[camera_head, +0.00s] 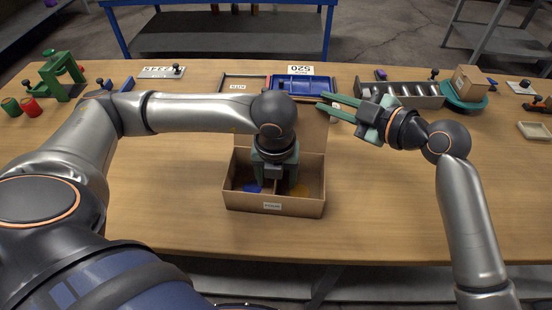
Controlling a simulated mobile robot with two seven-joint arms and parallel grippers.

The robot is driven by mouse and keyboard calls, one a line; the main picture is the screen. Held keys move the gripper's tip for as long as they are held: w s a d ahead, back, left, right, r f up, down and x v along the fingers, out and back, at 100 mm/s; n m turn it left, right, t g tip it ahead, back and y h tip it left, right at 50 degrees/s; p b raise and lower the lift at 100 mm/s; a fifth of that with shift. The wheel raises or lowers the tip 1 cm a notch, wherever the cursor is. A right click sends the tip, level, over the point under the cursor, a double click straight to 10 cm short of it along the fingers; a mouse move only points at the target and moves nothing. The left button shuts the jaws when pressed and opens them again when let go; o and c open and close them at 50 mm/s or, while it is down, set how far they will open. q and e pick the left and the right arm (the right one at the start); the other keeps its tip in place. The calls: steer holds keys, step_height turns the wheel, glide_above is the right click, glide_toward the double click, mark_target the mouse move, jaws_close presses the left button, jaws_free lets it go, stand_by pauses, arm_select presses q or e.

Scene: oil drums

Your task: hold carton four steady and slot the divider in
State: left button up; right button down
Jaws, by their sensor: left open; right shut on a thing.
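The brown carton (245,203) stands open on the table with a small label on its front; I cannot read its number. Its back flap (312,135) stands raised. A thin divider (276,187) shows inside, between a left part with something blue (252,188) and a right part with something orange-yellow (300,190). My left gripper (271,182) points down into the carton, open, over the divider, and hides part of it. My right gripper (322,104) reaches in from the right and is shut on the raised flap near its upper right corner.
Behind the carton lie a blue tray (300,85) and a shallow box (243,83). A grey divided tray (400,92) and a teal bowl (463,98) with a small box are at back right. A green press (60,75) stands far left. The table front is clear.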

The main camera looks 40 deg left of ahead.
steer(key=shift+s+f, duration=0.1)
steer(key=shift+f, duration=0.6)
arm_select(q)
steer(key=shift+r, duration=4.6)
arm_select(e)
steer(key=c, duration=0.8)
jaws_free()
steer(key=shift+r, duration=0.25)
steer(key=shift+r, duration=0.1)
steer(key=shift+d, duration=0.15)
steer(key=v, duration=1.1)
steer(key=shift+d, duration=0.35)
steer(key=shift+r, duration=0.1)
